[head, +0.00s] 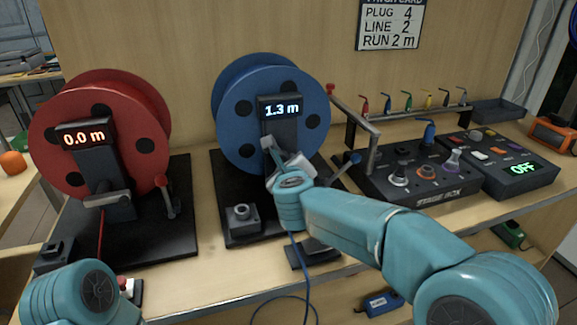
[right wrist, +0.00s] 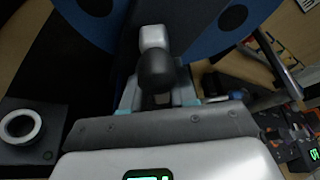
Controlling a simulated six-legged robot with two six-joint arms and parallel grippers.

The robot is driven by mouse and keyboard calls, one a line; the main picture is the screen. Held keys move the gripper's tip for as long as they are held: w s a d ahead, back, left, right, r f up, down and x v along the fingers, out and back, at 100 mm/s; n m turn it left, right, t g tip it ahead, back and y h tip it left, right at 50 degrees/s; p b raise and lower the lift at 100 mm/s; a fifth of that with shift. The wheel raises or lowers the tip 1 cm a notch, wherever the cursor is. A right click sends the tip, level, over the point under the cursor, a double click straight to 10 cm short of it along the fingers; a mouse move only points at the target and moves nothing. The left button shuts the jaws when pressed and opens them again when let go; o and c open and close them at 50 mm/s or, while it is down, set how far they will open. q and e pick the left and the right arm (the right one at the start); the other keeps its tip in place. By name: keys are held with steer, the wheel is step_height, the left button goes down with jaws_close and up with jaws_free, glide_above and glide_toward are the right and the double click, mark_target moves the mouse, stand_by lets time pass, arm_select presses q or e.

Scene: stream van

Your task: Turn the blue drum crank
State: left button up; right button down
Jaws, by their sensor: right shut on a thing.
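The blue drum (head: 232,105) stands on a black base, and its display (head: 281,108) reads 1.3 m. My right gripper (head: 283,163) is in front of the drum's post. In the right wrist view its jaws (right wrist: 158,97) are shut on the dark knob (right wrist: 157,68) of the blue drum crank, whose pale metal arm (right wrist: 152,37) runs up from the knob. In the head view my gripper and wrist mostly hide the crank. Part of my left arm shows at the bottom left; its gripper is out of view.
A red drum (head: 75,115) reading 0.0 m stands left. A lever with a blue knob (head: 352,159) is close right of my right gripper. A stage box (head: 418,185) and a panel reading OFF (head: 513,172) stand right. A blue cable (head: 294,260) hangs below my wrist.

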steer(key=shift+n+t+h+b, duration=0.4)
steer(key=shift+n+t+h, duration=0.35)
steer(key=shift+n, duration=0.95)
stand_by(1.1)
steer(key=shift+n+t+h+b, duration=0.35)
steer(key=shift+n+t+b, duration=0.6)
steer(key=shift+n, duration=1.15)
stand_by(3.1)
